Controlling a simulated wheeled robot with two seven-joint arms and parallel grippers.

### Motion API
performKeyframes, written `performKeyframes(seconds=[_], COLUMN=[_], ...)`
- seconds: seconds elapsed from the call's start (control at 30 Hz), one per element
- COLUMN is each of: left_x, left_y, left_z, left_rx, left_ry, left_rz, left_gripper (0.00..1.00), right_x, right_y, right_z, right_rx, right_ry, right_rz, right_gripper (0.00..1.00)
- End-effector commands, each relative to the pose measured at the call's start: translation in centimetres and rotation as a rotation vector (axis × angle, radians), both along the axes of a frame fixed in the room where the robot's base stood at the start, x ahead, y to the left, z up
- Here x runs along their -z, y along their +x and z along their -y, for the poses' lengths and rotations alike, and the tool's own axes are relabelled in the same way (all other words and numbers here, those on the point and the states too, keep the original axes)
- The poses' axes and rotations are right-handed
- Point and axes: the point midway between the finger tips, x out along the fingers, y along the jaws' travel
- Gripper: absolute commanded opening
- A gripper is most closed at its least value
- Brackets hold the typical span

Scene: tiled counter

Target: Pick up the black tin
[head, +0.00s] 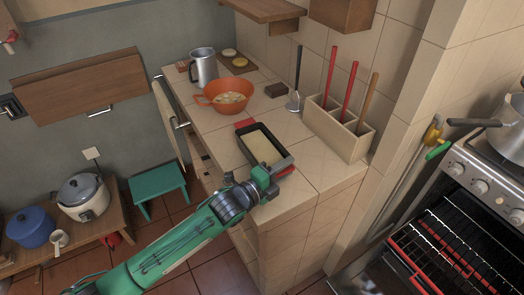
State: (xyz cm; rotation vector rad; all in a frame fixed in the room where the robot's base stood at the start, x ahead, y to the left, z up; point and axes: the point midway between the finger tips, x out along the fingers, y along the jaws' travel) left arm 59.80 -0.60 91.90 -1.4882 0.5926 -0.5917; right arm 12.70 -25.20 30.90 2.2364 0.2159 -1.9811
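The black tin (246,151) is a rectangular loaf tin with red ends and a pale yellow filling. It sits on the tiled counter near its left edge. My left gripper (277,174), on the green arm from the lower left, is at the tin's near end, by the red handle there. It overlaps that end in the picture. Its fingertips are small and partly hidden, so I cannot tell whether they touch or grip the tin. My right gripper is not in view.
A wooden utensil holder (340,130) with several tools stands to the right. An open oven (450,240) is at the lower right. Counter tiles beside the tin are clear.

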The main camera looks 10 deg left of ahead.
Motion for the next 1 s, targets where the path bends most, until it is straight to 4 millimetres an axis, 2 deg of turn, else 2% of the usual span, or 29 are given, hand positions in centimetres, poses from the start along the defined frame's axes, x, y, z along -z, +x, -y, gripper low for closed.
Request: performKeyframes(seconds=[0.17,0.33,0.67,1.0], left_x=[0.0,0.0,0.1,0.1], left_y=[0.0,0.0,0.0,-0.1], left_z=[0.0,0.0,0.0,0.0], left_rx=[0.0,0.0,0.0,0.0], left_ry=[0.0,0.0,0.001,0.001], left_rz=[0.0,0.0,-0.001,-0.001], left_gripper=[0.34,0.0,0.0,0.0], right_x=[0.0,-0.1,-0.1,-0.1], right_y=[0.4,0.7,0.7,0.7], right_z=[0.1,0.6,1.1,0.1], right_rx=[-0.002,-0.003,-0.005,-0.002], right_ry=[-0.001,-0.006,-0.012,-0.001], right_rz=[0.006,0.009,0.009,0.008], right_gripper=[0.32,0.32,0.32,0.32])
